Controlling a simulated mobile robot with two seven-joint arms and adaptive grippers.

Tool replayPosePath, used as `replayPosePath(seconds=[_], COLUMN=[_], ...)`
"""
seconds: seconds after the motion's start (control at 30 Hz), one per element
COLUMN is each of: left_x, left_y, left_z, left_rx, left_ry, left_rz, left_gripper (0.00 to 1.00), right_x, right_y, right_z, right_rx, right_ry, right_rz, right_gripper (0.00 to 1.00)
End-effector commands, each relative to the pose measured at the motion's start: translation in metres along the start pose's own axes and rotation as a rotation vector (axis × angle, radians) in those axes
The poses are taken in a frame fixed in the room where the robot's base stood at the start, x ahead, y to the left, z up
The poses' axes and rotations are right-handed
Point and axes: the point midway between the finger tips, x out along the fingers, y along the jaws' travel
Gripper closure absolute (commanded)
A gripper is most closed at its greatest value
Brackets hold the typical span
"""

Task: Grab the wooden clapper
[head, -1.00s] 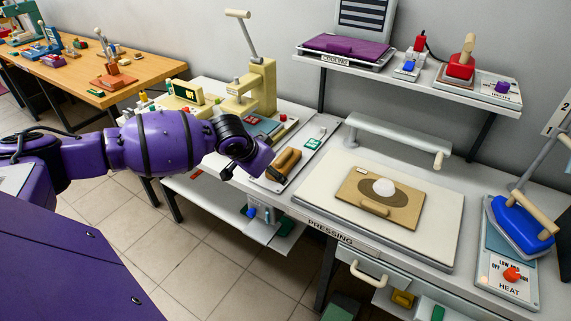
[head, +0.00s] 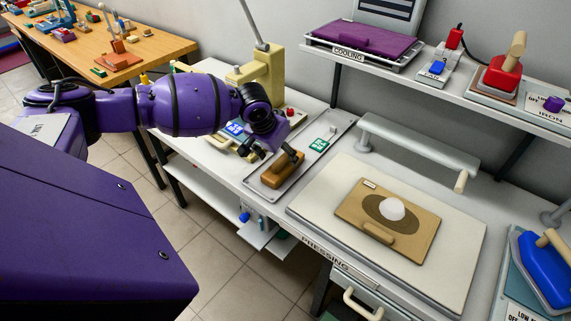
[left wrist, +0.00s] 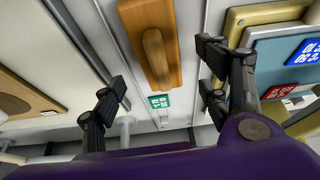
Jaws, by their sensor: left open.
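The wooden clapper (head: 279,175), a brown block with a rounded grip on top, lies on a grey tray on the white workbench. It also shows in the left wrist view (left wrist: 172,66), at top centre between the lines of my two fingers. My left gripper (head: 276,154) is open and empty, with its black fingers spread just behind and above the clapper's far end. In the left wrist view my left gripper (left wrist: 162,85) has a finger on each side, with gaps to the clapper. My right gripper is not in view.
A green-and-white label (head: 320,144) lies on the tray (head: 335,128). A beige press (head: 262,75) stands behind my left arm. To the right is a pressing pad (head: 320,205) with a brown board (head: 415,222) and white lump on it. A shelf (head: 400,70) overhangs the back.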

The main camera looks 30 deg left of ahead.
Motion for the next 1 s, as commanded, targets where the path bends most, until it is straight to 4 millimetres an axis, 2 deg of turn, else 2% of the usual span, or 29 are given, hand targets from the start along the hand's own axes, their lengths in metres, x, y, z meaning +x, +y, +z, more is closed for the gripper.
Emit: replayPosePath(seconds=[0.1,0.3,0.6,1.0], left_x=[0.016,0.044,0.049,0.049], left_y=[0.001,0.0,0.0,0.0], left_z=[0.001,0.002,0.001,0.002], left_rx=[0.0,0.0,0.001,0.001], left_ry=[0.0,0.002,0.003,0.003], left_rz=[0.001,0.0,0.0,0.0], left_gripper=[0.31,0.31,0.31,0.82], right_x=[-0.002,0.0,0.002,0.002], right_y=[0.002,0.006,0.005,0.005], right_z=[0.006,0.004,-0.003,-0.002], right_rx=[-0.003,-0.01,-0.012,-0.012], right_ry=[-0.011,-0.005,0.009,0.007], right_rz=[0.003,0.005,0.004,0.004], right_gripper=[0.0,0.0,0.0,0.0])
